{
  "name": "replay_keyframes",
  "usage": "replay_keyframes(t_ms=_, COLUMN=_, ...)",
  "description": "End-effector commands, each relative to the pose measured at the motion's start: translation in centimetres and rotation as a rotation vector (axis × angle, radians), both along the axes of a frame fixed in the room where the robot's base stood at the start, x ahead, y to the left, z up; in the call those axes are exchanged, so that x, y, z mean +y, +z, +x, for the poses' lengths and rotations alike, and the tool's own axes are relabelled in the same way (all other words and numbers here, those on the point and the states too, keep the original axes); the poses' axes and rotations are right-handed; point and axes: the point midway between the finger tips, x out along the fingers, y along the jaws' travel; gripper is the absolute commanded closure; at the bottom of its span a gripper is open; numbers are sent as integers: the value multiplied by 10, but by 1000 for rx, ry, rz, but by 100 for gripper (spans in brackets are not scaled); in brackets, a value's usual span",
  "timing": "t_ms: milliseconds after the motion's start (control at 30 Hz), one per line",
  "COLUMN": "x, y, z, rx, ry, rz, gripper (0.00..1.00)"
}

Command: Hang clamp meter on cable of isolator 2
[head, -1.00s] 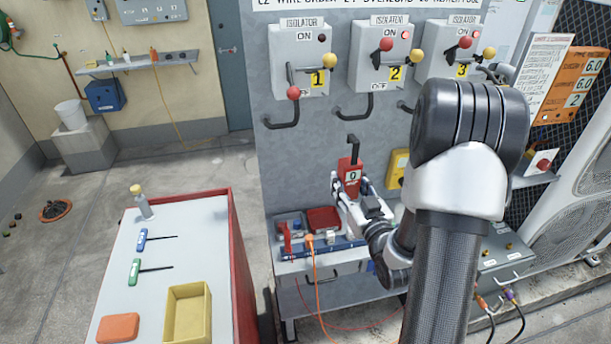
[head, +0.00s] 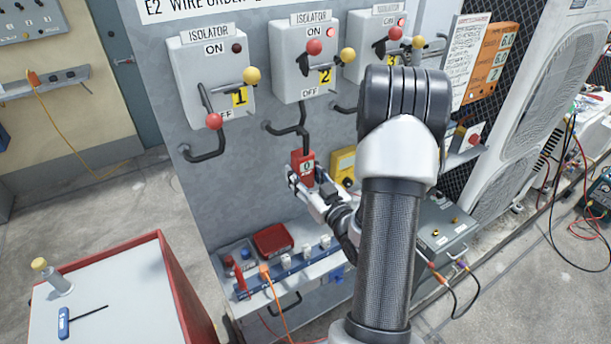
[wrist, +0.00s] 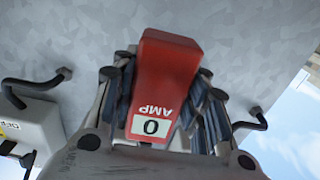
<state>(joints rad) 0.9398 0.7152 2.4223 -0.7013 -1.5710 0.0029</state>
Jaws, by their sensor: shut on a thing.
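The red clamp meter (head: 303,168), with a small "0" display, is held upright below isolator 2 (head: 305,85). My gripper (head: 307,177) is shut on its body. The meter's dark jaw overlaps the black cable (head: 284,129) of isolator 2 in the head view; I cannot tell whether it is around the cable or only in front of it. In the wrist view my gripper's fingers (wrist: 165,110) flank the meter (wrist: 165,80), which reads "0 AMP" upside down; its jaw is hidden there.
Isolator 1 (head: 210,80) on the left has its handle down and lamp dark. Isolator 3 (head: 375,65) is partly behind my arm. A yellow meter (head: 343,163) is just right of my gripper. Below is a shelf with a red tray (head: 272,240); a red-edged table (head: 130,285) stands at lower left.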

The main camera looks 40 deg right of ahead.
Motion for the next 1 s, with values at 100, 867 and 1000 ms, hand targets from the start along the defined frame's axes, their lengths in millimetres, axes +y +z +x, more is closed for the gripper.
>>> replay_keyframes(t_ms=100, x=-2, y=1, z=10, rx=0, ry=3, rz=-1, gripper=89)
replay_keyframes(t_ms=867, x=-15, y=-2, z=67, rx=-1, ry=1, rz=-1, gripper=89)
replay_keyframes(t_ms=1000, x=-15, y=-12, z=66, rx=-1, ry=0, rz=0, gripper=89)
